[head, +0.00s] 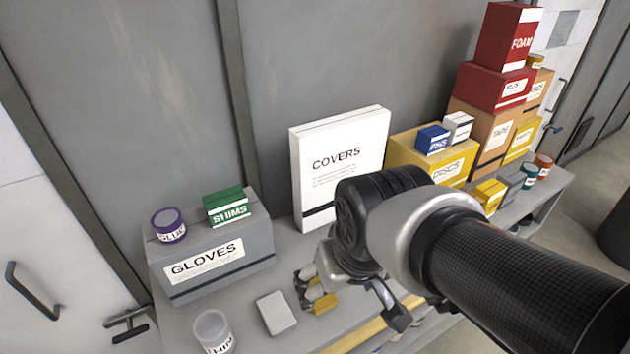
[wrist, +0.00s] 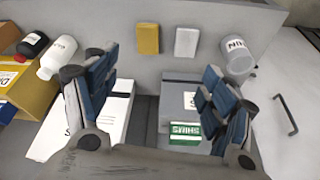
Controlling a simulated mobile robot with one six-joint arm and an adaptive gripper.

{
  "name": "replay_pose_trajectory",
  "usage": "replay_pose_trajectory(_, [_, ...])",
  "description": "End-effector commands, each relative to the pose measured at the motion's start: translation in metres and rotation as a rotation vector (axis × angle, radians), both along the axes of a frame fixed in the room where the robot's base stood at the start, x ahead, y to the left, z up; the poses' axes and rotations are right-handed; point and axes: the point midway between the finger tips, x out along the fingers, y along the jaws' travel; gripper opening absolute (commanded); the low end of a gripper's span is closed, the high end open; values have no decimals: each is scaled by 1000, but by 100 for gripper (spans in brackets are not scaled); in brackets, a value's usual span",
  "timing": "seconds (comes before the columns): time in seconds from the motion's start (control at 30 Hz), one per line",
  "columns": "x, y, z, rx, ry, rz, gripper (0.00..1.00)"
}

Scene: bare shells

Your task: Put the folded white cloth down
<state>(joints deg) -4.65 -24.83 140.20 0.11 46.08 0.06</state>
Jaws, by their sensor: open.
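The folded white cloth (head: 276,312) lies flat on the grey bench top, in front of the gloves box. In the wrist view the cloth (wrist: 186,42) lies beside a yellow block (wrist: 147,39), with a gap between them. My gripper (wrist: 155,78) is open, its blue-padded fingers wide apart with nothing held between them. In the head view my gripper (head: 350,298) is over the bench, to the right of the cloth and apart from it. My arm hides part of the bench there.
The grey gloves box (head: 212,262) carries a purple glue tub (head: 168,226) and a green shims box (head: 228,208). A white covers box (head: 340,165) stands upright behind. A clear jar (head: 213,332) is left of the cloth. Stacked boxes (head: 497,90) fill the right end.

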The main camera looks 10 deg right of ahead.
Motion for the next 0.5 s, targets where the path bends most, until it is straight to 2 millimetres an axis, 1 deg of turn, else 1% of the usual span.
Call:
replay_pose_trajectory(0.03, [-15, -7, 10, 1, -29, -22, 76])
replay_pose_trajectory(0.1, [-32, -14, 17, 1, -49, -43, 76])
replay_pose_trajectory(0.2, [-51, -20, 22, 0, -71, -66, 76])
replay_pose_trajectory(0.33, [-63, -23, 24, 0, -83, -81, 76])
replay_pose_trajectory(0.5, [-65, -24, 24, 0, -83, -83, 76])
